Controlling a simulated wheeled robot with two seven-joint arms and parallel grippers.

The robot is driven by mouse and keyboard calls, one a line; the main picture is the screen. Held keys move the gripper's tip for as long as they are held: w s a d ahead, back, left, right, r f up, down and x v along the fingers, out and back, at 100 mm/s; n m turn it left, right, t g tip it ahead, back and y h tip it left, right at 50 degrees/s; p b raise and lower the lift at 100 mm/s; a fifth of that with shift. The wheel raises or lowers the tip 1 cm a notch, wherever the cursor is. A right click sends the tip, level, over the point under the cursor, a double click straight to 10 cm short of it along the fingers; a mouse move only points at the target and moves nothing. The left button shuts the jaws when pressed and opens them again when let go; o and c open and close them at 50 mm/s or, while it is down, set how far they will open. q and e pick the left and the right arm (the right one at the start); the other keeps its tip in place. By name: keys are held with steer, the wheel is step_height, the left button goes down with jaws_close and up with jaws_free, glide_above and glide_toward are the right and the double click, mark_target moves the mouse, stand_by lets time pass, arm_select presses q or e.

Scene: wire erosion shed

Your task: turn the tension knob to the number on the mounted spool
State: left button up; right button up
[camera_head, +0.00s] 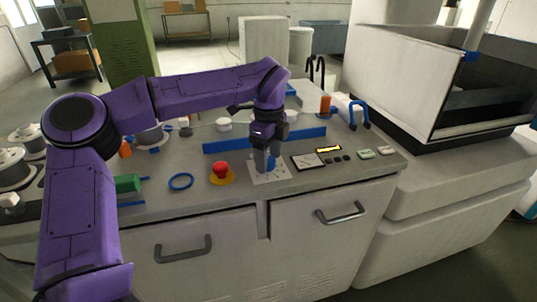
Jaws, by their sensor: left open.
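My left arm reaches across the bench top, and its left gripper (267,166) points down over a white marked plate (261,178). The jaws are open, close above or around a small blue part that is mostly hidden; it may be the tension knob, but I cannot tell whether they touch it. The plate's marks are too small to read. Spools (14,170) stand at the far left of the bench, and another spool (150,136) is partly behind my arm. I cannot tell which is mounted, and no number is readable. My right gripper is out of view.
The large white machine (395,75) bounds the right side.

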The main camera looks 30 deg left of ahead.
arm_select(q)
steer(key=shift+s+r, duration=0.1)
steer(key=shift+s, duration=0.1)
steer(key=shift+w, duration=0.15)
steer(key=c, duration=1.1)
steer(key=shift+o, duration=0.2)
